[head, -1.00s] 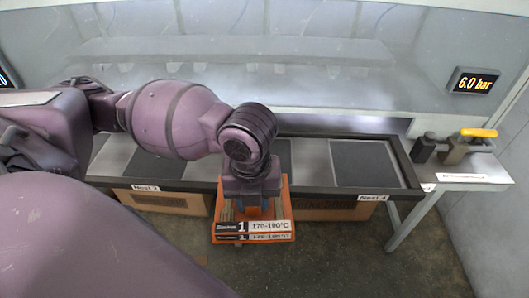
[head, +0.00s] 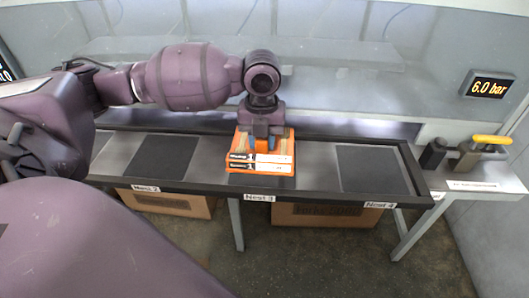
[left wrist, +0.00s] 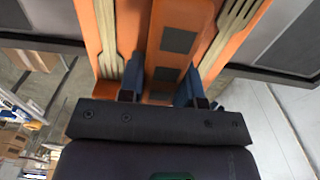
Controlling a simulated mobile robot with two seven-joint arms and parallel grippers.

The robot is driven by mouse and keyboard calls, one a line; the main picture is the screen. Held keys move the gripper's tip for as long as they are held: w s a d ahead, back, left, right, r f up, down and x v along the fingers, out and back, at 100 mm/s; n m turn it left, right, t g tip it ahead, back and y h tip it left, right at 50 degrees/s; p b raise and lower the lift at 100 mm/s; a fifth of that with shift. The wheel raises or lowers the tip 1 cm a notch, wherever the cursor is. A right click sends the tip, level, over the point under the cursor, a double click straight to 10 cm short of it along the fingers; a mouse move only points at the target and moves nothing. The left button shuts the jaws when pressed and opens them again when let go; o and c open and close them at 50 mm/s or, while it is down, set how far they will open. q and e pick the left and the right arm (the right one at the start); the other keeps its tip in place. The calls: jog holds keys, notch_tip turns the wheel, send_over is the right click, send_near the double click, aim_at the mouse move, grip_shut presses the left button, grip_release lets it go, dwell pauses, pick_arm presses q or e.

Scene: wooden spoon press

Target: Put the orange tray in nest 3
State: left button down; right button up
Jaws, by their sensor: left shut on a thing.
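The orange tray (head: 289,150) carries white labels with a "1" on its front and wooden cutlery inside. In the left wrist view the tray (left wrist: 102,40) shows fork-like pieces on both sides of a central orange bar. My left gripper (head: 262,143) is shut on the tray at its middle; in the wrist view its blue fingers (left wrist: 163,88) stand on either side of the bar. The tray is over the dark pad of nest 3 (head: 262,182), behind the "Nest 3" label (head: 258,198). I cannot tell whether it touches the pad. My right gripper is not in view.
The black-rimmed bench (head: 320,191) also holds the empty pads of nest 2 (head: 167,156) and nest 4 (head: 368,168). Cardboard boxes (head: 325,215) stand below. A side table with a yellow-handled device (head: 486,140) is at right. A gauge (head: 488,85) reads 6.0 bar.

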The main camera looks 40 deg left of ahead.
aim_at(263, 139)
pick_arm(q)
jog(key=shift+w+a+f+b, duration=0.15)
jog(key=shift+w+a+f, duration=0.25)
jog(key=shift+w, duration=0.2)
jog(key=shift+w+a+f+b, duration=0.15)
jog(key=shift+w+a+f, duration=0.1)
jog(key=shift+w+f, duration=0.25)
jog(key=shift+f, duration=0.2)
notch_tip(263, 139, down, 4)
jog(key=shift+f+b, duration=0.25)
jog(key=shift+b, duration=0.25)
jog(key=shift+w+a+f, duration=0.15)
jog(key=shift+w+f, duration=0.05)
jog(key=shift+r, duration=0.1)
jog(key=c, duration=1.2)
grip_release()
jog(key=o, duration=0.4)
